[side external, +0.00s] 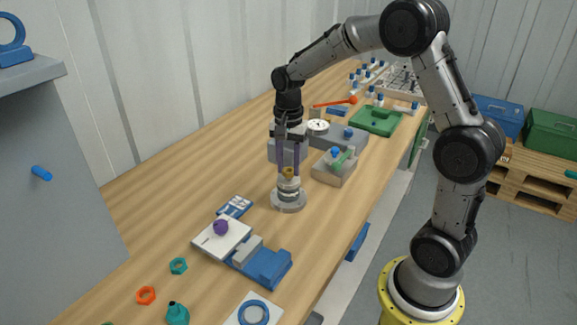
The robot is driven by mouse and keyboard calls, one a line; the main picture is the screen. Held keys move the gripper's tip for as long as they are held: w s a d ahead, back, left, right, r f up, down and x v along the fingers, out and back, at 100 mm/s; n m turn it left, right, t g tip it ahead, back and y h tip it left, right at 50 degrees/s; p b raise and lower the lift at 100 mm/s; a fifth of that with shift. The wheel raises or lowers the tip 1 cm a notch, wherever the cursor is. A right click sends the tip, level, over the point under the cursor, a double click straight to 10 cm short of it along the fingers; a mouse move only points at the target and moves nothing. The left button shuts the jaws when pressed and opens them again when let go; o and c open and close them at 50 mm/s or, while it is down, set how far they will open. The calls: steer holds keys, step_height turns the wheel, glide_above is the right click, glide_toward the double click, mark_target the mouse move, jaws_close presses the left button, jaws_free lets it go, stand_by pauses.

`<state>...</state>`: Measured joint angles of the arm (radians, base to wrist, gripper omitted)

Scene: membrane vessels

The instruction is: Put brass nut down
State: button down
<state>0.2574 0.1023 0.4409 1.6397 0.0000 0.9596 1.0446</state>
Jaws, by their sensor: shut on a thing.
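My gripper (288,170) points straight down over the middle of the bench, with its purple-grey fingers shut on the brass nut (288,173). The nut is small and gold-coloured and sits between the fingertips. Directly below is a pale cylindrical vessel (289,196) with a round grey base (289,204) on the wooden bench (200,181). The nut is at or just above the top of this vessel; I cannot tell whether they touch.
A white plate with a purple knob (221,228) and a blue clamp (265,264) lie in front. Teal (178,265) and orange (145,295) nuts lie front left. Bare wood is free to the left.

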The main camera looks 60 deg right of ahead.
steer(key=shift+r, duration=1.35)
steer(key=shift+s+f+m, duration=0.15)
steer(key=shift+s+m, duration=0.05)
steer(key=shift+m, duration=0.7)
steer(key=s+d+r+m, duration=0.2)
steer(key=s+m, duration=0.4)
steer(key=m, duration=0.1)
steer(key=w+d+f, duration=0.1)
steer(key=w+f, duration=0.2)
steer(key=w+d+f, duration=0.2)
steer(key=w, duration=0.2)
steer(key=w+d+f, duration=0.2)
steer(key=w+f, duration=0.1)
steer(key=w, duration=0.1)
steer(key=shift+w+f, duration=0.1)
steer(key=shift+f, duration=0.25)
steer(key=shift+w+d+f, duration=0.2)
steer(key=shift+w+f, duration=0.3)
steer(key=shift+f, duration=0.15)
steer(key=shift+w+f, duration=0.1)
steer(key=shift+f, duration=1.5)
steer(key=shift+f, duration=0.2)
